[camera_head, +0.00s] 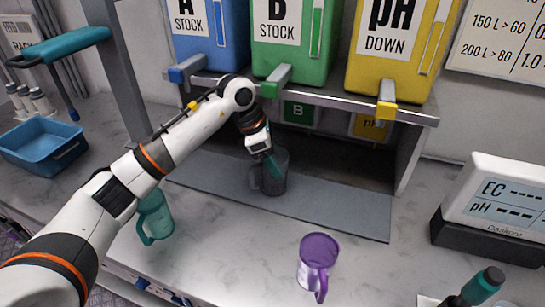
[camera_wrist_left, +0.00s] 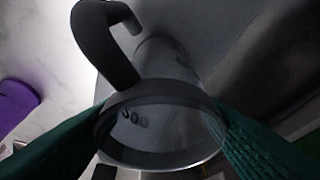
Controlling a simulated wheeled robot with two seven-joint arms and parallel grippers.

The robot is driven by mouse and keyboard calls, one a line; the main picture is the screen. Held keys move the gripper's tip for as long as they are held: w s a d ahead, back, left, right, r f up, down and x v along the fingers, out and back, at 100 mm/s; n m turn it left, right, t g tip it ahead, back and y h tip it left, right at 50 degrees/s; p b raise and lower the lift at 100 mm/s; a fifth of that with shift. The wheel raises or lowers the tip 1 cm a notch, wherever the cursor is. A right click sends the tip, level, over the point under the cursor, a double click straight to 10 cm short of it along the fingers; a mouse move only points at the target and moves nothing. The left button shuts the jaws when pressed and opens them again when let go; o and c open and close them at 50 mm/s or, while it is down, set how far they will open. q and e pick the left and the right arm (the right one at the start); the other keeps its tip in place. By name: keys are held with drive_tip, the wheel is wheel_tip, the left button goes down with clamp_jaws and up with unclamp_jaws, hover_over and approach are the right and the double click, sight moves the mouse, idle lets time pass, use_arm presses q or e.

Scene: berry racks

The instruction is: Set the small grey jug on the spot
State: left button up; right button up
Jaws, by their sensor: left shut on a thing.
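The small grey jug (camera_head: 272,181) is at the grey mat (camera_head: 345,212), below the green tank's tap. Its handle points left in the head view. My left gripper (camera_head: 271,162) reaches down to it from above and is shut on its rim. In the left wrist view, the jug's round rim (camera_wrist_left: 158,163) lies between two green fingers, with the handle (camera_wrist_left: 108,45) at the top. I cannot tell whether the jug's base touches the mat. No separate marked spot can be made out; the jug and arm may cover it. My right gripper is not in view.
A teal jug (camera_head: 155,217) stands left of the mat, close under my left arm. A purple jug (camera_head: 317,258) stands in front. Blue (camera_head: 213,40), green (camera_head: 292,45) and yellow (camera_head: 398,55) tanks sit on the shelf above. A meter (camera_head: 497,205) is at right; a blue tub (camera_head: 45,147) is at left.

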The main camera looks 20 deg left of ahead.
use_arm(q)
drive_tip(key=shift+f, duration=0.1)
drive_tip(key=o, duration=1.3)
drive_tip(key=b+v, duration=0.1)
drive_tip(key=v, duration=1.1)
